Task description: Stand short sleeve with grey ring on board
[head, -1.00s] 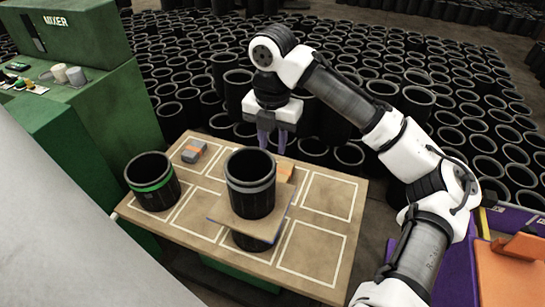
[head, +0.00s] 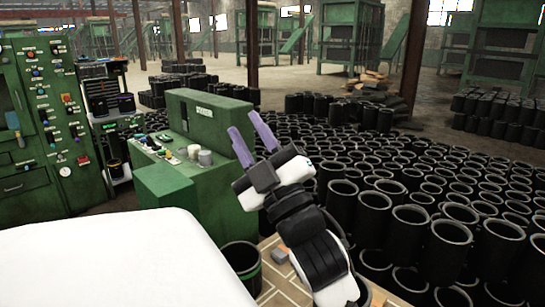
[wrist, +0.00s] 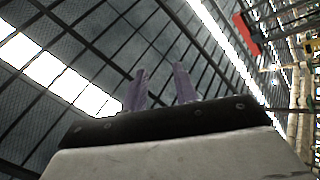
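My gripper (head: 243,123) is raised above the table, its two purple fingers apart and pointing up. In the wrist view my gripper (wrist: 160,70) has nothing between its fingers, with only the roof beyond. The short sleeve with the grey ring and the board are not visible now; my arm and the bottom edge of the head view cut off most of the table (head: 297,288). A black sleeve with a green ring (head: 241,270) stands upright at the table's left side, partly cut off.
A small grey block (head: 280,255) lies on the table beside my arm. A green mixer cabinet (head: 225,165) stands behind the table to the left. Many black sleeves (head: 405,235) crowd the floor to the right. The air around my gripper is free.

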